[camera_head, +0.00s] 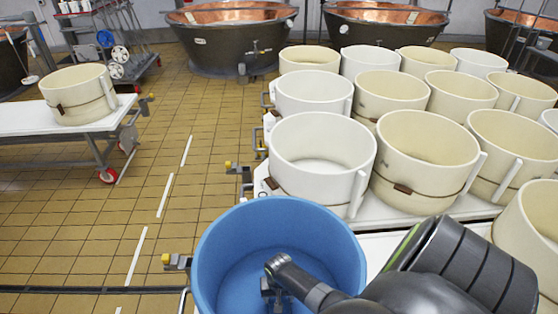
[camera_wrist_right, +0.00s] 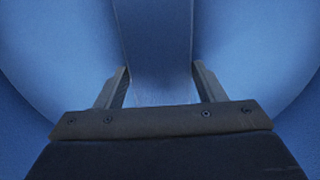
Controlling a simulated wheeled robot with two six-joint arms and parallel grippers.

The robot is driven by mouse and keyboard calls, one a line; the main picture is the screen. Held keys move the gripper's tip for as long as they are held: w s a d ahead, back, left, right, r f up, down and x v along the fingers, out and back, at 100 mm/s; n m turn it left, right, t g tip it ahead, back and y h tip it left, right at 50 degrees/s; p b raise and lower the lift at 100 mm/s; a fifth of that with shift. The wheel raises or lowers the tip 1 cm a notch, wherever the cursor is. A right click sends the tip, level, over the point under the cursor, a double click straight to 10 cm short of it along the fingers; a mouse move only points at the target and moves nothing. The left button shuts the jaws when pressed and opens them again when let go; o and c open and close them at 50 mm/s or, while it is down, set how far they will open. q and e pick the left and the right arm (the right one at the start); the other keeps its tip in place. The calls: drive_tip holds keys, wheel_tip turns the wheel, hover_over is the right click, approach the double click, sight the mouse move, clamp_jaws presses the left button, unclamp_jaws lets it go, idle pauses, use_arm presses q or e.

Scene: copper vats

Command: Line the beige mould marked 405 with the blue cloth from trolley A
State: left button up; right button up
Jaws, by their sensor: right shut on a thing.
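A round blue tub (camera_head: 215,262) stands open at the bottom centre of the head view. My right arm reaches over it from the lower right, and my right gripper (camera_head: 272,288) is at its inside. In the right wrist view my right gripper (camera_wrist_right: 160,92) is shut on a blue strip (camera_wrist_right: 157,40), with a finger on each side. I cannot tell whether the strip is cloth or part of the tub. Several beige moulds (camera_head: 423,165) stand on a white-topped trolley to the right, and one beige mould (camera_head: 78,95) stands on the left. No number is legible. My left gripper is not seen.
White moulds (camera_head: 318,150) stand among the beige ones in close rows. The left mould rests on a white-topped trolley (camera_head: 25,118). Copper vats (camera_head: 232,45) line the back. Tiled floor (camera_head: 195,165) is free between the trolleys.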

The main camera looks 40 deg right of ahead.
drive_tip(key=shift+s+f, duration=0.1)
idle(0.3)
drive_tip(key=o, duration=1.2)
drive_tip(key=shift+r, duration=0.5)
wheel_tip(320, 180, up, 16)
drive_tip(key=p, duration=0.3)
drive_tip(key=shift+r, duration=0.2)
